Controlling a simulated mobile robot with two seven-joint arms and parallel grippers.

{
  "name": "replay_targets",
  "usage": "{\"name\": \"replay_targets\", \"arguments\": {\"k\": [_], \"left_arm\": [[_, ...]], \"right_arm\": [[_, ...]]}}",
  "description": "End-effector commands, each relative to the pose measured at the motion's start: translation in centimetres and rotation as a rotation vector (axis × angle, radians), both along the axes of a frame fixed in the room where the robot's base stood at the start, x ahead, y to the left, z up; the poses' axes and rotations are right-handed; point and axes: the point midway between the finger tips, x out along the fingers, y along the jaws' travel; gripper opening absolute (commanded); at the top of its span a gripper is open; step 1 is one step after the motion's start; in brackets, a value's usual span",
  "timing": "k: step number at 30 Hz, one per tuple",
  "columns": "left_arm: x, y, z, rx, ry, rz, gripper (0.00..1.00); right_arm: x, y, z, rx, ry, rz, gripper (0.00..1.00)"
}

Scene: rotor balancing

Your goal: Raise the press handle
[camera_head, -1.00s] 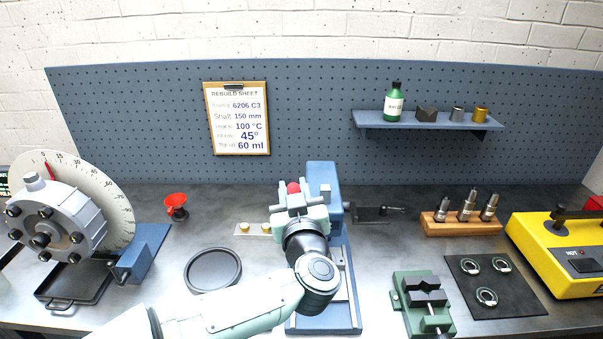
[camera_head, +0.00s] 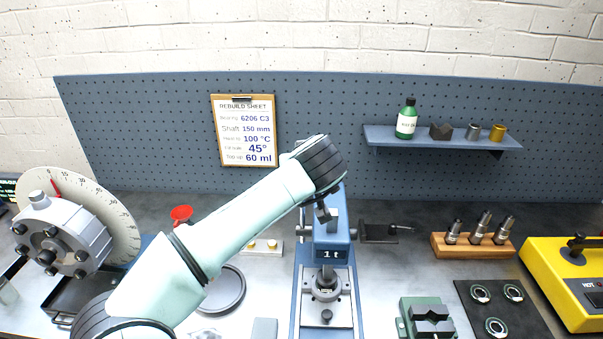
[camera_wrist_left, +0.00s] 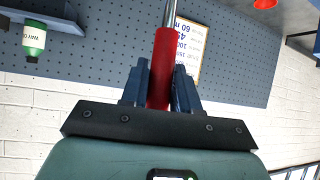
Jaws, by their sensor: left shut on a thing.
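The blue arbor press (camera_head: 335,257), marked "1t", stands upright at the middle of the bench. Its handle has a red grip (camera_wrist_left: 161,45) on a metal rod, seen in the left wrist view. My left gripper (camera_wrist_left: 160,82) is shut on this red grip, with one blue finger on each side. In the head view my left arm reaches up from the lower left to the press top; the wrist hides the handle and most of the gripper there. My right gripper is in neither view.
A clipboard sheet (camera_head: 246,132) hangs on the pegboard behind. A shelf (camera_head: 440,136) holds a green bottle (camera_head: 406,118) and small parts. The rotor housing (camera_head: 62,238) stands left. A green vise (camera_head: 428,318), bearings mat (camera_head: 470,292) and yellow heater (camera_head: 560,270) are right.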

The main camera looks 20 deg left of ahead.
Motion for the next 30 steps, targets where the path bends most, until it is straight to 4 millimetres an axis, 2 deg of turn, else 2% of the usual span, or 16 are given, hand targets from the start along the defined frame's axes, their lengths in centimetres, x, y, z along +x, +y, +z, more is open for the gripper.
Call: {"name": "replay_targets", "arguments": {"k": [18, 19, 21, 30], "left_arm": [[0.64, 0.32, 0.26, -0.006, 0.027, 0.002, 0.0], [0.63, 0.32, 0.27, -0.006, 0.027, 0.002, 0.33], [0.62, 0.32, 0.26, -0.007, 0.028, 0.002, 0.51], [0.48, 0.19, 0.24, -0.007, 0.03, 0.001, 0.51]], "right_arm": [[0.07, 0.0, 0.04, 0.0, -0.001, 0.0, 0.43], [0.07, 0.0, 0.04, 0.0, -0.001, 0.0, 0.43], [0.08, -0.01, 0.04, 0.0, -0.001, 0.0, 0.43], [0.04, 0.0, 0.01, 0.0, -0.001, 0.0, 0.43]]}}
